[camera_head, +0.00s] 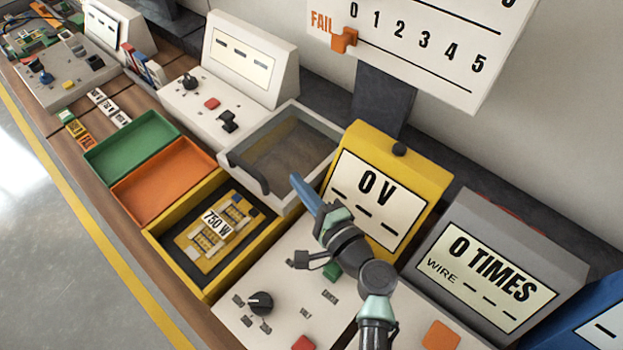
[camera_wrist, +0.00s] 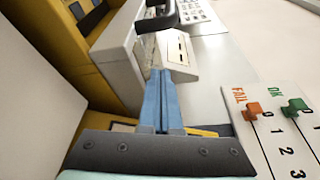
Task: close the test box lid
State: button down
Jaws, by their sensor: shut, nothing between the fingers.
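The test box (camera_head: 212,283) is yellow with a dark lining. A yellow board marked 750 W (camera_head: 217,228) lies inside it. Its lid (camera_head: 325,128), a pale frame with a smoky clear panel, stands open behind the box, with a dark handle bar (camera_head: 247,175) along its left side. My gripper (camera_head: 295,179) has slim blue fingers pressed together and empty. The tips are at the lid's right side, near its lower corner; I cannot tell whether they touch it. In the wrist view the shut fingers (camera_wrist: 160,76) point toward a pale, framed part.
A yellow 0 V meter (camera_head: 379,190) stands close on the right of my fingers, and a grey wire counter (camera_head: 495,255) is further right. Green (camera_head: 130,147) and orange (camera_head: 165,180) trays lie left of the box. A FAIL scale board (camera_head: 410,45) hangs behind.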

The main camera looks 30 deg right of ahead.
aim_at(285, 190)
jog(key=w, duration=0.3)
jog(key=shift+w+a, duration=0.1)
jog(key=shift+w, duration=0.1)
jog(key=shift+s+a+r+p, duration=0.2)
jog(key=shift+s+a+p, duration=0.15)
jog(key=shift+a+p, duration=0.2)
jog(key=shift+s+a+r+p, duration=0.15)
jog(key=shift+s+a+p, duration=0.2)
jog(key=shift+a, duration=0.25)
jog(key=shift+s+a+r, duration=0.15)
jog(key=shift+s+a, duration=0.05)
jog(key=shift+a, duration=0.35)
jog(key=shift+a, duration=0.1)
